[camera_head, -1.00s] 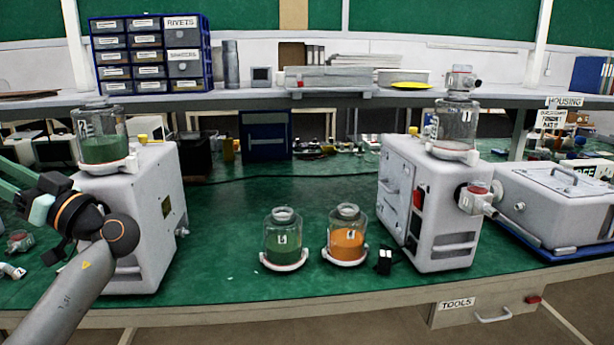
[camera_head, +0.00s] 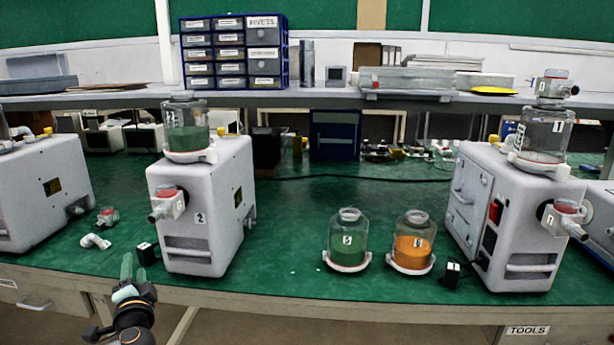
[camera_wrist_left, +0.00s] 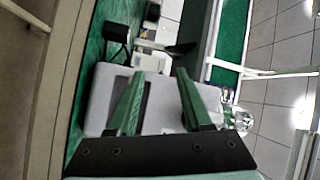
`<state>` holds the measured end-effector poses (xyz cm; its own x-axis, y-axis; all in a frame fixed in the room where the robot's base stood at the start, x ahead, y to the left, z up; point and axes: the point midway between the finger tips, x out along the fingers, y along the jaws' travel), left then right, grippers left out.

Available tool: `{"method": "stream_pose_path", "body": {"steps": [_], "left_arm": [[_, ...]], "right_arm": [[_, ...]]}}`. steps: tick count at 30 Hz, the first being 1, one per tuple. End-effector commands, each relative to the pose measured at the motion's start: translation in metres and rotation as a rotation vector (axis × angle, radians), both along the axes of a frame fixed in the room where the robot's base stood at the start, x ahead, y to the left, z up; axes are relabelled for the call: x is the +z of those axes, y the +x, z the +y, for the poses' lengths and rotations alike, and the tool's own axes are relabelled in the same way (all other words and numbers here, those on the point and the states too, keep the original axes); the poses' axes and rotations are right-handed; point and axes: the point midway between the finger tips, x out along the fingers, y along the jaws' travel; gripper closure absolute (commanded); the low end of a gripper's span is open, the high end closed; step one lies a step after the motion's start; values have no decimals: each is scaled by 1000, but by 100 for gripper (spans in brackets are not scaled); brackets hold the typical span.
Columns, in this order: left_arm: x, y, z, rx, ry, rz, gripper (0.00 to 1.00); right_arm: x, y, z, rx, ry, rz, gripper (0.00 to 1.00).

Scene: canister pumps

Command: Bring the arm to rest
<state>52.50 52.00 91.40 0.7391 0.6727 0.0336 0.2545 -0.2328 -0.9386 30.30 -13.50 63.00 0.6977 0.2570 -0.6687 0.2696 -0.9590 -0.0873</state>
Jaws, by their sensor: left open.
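My left gripper (camera_head: 127,272) has green fingers and is at the front edge of the bench, low and left in the head view. In the left wrist view its two fingers (camera_wrist_left: 158,100) stand apart with nothing between them. Beyond them is the pale body of a pump (camera_wrist_left: 105,95). In the head view the pump marked 2 (camera_head: 200,215) stands behind and to the right of the gripper, apart from it, with a jar of green contents (camera_head: 187,138) on top. My right gripper is not in view.
A green jar (camera_head: 347,240) and an orange jar (camera_head: 412,243) stand on the green bench (camera_head: 290,270). Pump 1 (camera_head: 500,215) is at the right, another pump (camera_head: 40,190) at the far left. A white elbow pipe (camera_head: 95,241) and a small black box (camera_head: 146,254) lie near the gripper.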

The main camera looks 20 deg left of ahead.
Motion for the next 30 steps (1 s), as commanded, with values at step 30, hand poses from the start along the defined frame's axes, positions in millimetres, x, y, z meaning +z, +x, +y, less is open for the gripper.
{"method": "stream_pose_path", "body": {"steps": [30], "left_arm": [[-299, -234, -269, -563, -940, 644, 50]], "right_arm": [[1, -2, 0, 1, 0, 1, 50]]}}
